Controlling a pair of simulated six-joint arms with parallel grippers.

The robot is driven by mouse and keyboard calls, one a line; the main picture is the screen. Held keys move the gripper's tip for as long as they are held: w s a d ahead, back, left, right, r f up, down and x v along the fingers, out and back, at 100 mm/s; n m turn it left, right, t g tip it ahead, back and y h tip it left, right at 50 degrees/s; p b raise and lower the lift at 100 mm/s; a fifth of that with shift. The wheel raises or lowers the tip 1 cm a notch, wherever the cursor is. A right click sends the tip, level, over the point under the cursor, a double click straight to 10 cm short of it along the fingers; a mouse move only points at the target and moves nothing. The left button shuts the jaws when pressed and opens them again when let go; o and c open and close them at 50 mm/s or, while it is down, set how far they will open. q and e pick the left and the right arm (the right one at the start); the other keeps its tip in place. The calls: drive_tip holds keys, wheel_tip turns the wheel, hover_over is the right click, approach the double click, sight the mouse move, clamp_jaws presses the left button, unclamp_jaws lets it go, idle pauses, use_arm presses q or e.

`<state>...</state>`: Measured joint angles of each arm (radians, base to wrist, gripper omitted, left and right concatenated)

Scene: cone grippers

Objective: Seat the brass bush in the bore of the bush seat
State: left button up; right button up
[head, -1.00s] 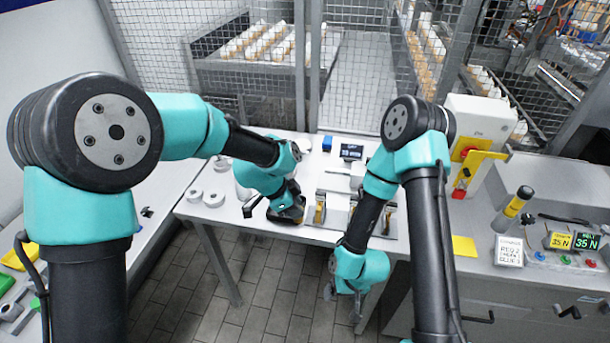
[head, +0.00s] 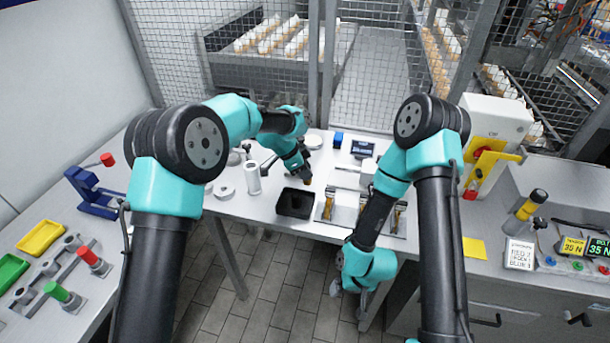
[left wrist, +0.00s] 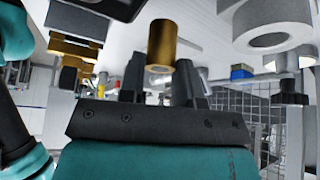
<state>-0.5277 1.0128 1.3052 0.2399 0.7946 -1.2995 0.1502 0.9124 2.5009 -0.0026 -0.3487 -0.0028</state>
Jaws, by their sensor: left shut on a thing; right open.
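My left gripper (head: 306,180) is shut on the brass bush (left wrist: 161,45), a short brass-coloured cylinder that stands out from between the dark fingertips in the left wrist view. In the head view the bush shows only as a small brass spot (head: 308,182), beside the back right of a black tray. A pale round piece with a hole (left wrist: 270,25) is in the left wrist view, apart from the bush; it may be the bush seat, but I cannot tell for sure. My right gripper (head: 350,289) is open and empty, low in front of the table edge.
The black tray (head: 295,203) is at the table's front edge. Fixtures with brass-coloured parts (head: 398,215) stand right of it. A white cylinder (head: 253,180) and white rings (head: 224,192) stand left.

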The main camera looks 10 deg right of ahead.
use_arm(q)
drive_tip(key=shift+w+d, duration=0.1)
drive_tip(key=shift+w, duration=0.35)
drive_tip(key=shift+w, duration=0.1)
drive_tip(key=shift+w+d+f, duration=0.1)
drive_tip(key=shift+w+f, duration=0.05)
drive_tip(key=shift+w, duration=0.1)
drive_tip(key=shift+f, duration=1.65)
drive_tip(key=shift+f, duration=0.15)
drive_tip(key=o, duration=1)
drive_tip(key=shift+c, duration=0.2)
drive_tip(key=v, duration=1.2)
